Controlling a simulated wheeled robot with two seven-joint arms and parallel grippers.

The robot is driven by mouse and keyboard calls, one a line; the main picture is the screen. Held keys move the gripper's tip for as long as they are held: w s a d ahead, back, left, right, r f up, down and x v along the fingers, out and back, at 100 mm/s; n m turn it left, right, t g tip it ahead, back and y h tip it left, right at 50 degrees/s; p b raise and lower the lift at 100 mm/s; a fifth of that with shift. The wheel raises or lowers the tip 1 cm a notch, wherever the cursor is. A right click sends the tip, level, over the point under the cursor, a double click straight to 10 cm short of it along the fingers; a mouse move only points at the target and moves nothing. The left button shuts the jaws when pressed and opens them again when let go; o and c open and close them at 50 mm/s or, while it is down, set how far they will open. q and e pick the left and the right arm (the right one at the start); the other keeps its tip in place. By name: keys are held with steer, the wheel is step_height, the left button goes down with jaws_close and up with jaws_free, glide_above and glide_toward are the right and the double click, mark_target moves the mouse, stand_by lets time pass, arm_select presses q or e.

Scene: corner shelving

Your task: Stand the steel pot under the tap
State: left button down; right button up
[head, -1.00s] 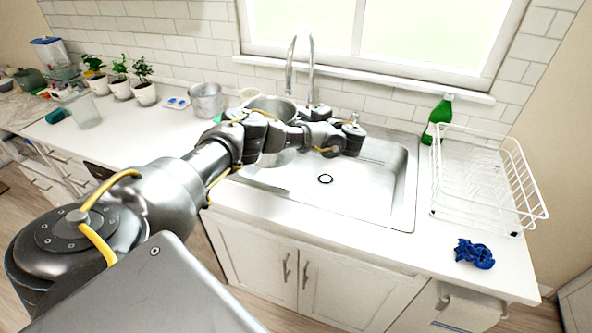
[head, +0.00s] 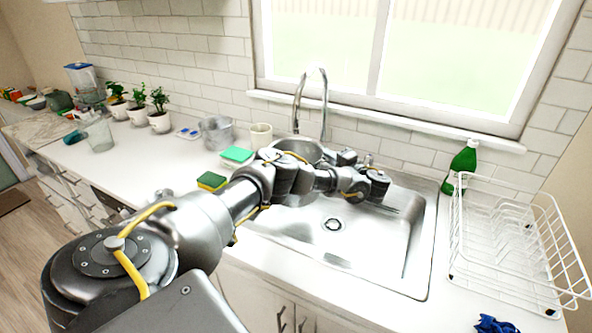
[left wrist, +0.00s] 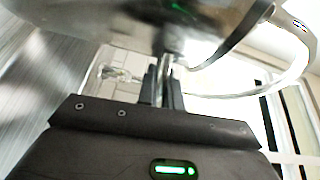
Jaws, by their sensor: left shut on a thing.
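The steel pot (head: 303,147) is at the back of the sink (head: 390,255), partly hidden behind my left arm. The spout of the tap (head: 324,100) comes down just above the pot's rim in the head view. My left gripper (head: 346,158) is beside the pot's right side, mostly hidden by its wrist. In the left wrist view the fingers (left wrist: 163,85) are shut on a thin steel part, apparently the pot's handle. The blurred pot (left wrist: 100,20) fills the top of that view. Whether its base touches the sink is hidden. My right gripper is out of view.
A green bottle (head: 461,165) and a white dish rack (head: 510,250) stand right of the sink. A yellow-green sponge (head: 212,181), a green-topped box (head: 237,155), a metal bucket (head: 217,132) and a cream cup (head: 261,134) are left. The sink's front is clear.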

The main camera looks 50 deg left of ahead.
arm_select(q)
step_height(320, 180, down, 12)
steer(key=b, duration=0.1)
steer(key=shift+w+b, duration=0.2)
steer(key=shift+b, duration=0.2)
stand_by(0.5)
steer(key=shift+f, duration=0.1)
steer(key=c, duration=2)
jaws_free()
steer(key=shift+f, duration=0.2)
steer(key=o, duration=0.4)
steer(key=shift+s, duration=0.1)
steer(key=shift+o, duration=0.2)
